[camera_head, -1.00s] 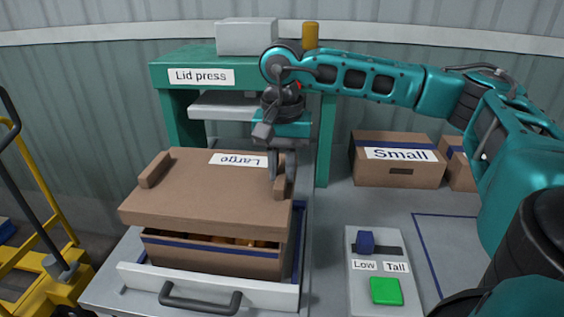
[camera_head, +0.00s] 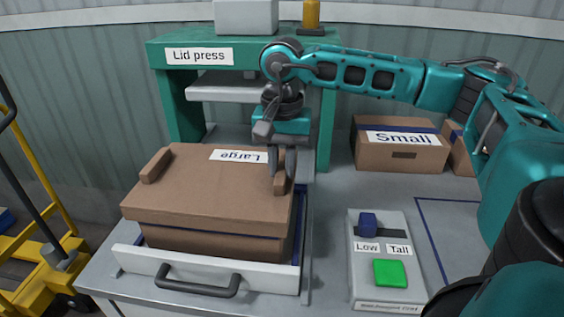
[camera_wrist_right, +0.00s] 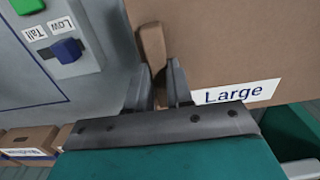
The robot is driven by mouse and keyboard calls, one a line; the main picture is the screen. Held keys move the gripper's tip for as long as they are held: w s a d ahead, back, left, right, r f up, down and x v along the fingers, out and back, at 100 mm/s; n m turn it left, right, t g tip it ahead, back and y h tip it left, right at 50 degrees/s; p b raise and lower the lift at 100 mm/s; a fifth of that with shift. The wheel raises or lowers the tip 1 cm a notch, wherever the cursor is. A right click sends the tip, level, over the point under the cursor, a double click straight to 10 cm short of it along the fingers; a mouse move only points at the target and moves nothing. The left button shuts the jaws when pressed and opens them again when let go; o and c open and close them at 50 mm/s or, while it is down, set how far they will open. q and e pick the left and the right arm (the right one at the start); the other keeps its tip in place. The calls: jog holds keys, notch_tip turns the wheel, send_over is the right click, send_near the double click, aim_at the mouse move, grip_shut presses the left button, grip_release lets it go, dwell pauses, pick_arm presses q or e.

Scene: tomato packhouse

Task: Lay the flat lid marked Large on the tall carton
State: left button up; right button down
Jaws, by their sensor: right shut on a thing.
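The flat brown lid marked Large (camera_head: 215,185) lies over the top of the tall carton (camera_head: 210,243), which stands in the press drawer. The lid covers the carton's opening, and only a low strip of the carton's front shows below it. My right gripper (camera_head: 284,175) is shut on the grip block at the lid's right edge. In the right wrist view my right gripper (camera_wrist_right: 165,90) has its fingers on either side of that block, beside the Large label (camera_wrist_right: 235,93). My left gripper is not in view.
The green lid press (camera_head: 250,60) stands behind the drawer (camera_head: 205,270). A control box (camera_head: 385,295) with a blue Low/Tall slider and green button is at right. A Small carton (camera_head: 400,155) stands at the back right. A yellow trolley (camera_head: 50,215) is at left.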

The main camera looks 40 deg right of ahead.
jog(key=c, duration=0.9)
grip_release()
jog(key=shift+c, duration=0.2)
notch_tip(320, 180, up, 13)
jog(key=shift+p, duration=0.4)
jog(key=shift+f, duration=0.1)
